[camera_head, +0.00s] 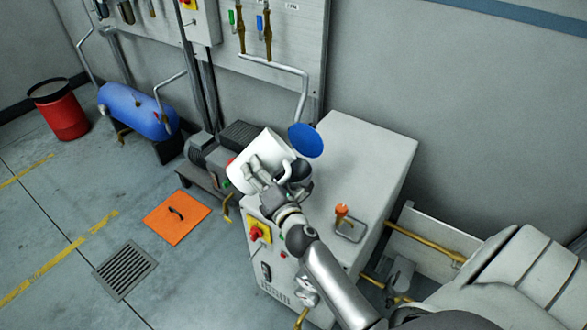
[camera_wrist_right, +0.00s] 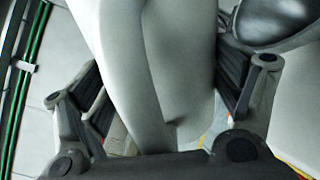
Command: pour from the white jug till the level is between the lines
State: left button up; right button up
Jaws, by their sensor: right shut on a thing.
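The white jug (camera_head: 254,160) is in the middle of the head view, tilted, in front of the cabinet's left end. My right gripper (camera_head: 268,178) is shut on its handle. In the right wrist view, the pale handle (camera_wrist_right: 172,90) runs between the two dark fingers of my right gripper (camera_wrist_right: 168,100). A blue disc (camera_head: 306,140) shows beside the jug's right end; I cannot tell whether it is joined to the jug. I see no stream of liquid. No level lines can be made out. My left gripper is not in view.
A pale cabinet (camera_head: 370,160) stands below and right of the jug, with an orange-topped fitting (camera_head: 342,211) on top and a red knob (camera_head: 255,233) in front. A blue tank (camera_head: 135,108), red bin (camera_head: 62,112) and orange plate (camera_head: 176,219) are left. Floor there is mostly clear.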

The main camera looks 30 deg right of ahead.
jog(key=shift+d+r+m+p, duration=0.15)
jog(key=shift+m+p, duration=0.4)
jog(key=shift+m, duration=1.15)
dwell(0.5)
jog(key=shift+d+r+m+p, duration=0.15)
jog(key=shift+r+m+p, duration=0.15)
jog(key=shift+m+p, duration=0.15)
jog(key=shift+f, duration=0.1)
dwell(0.7)
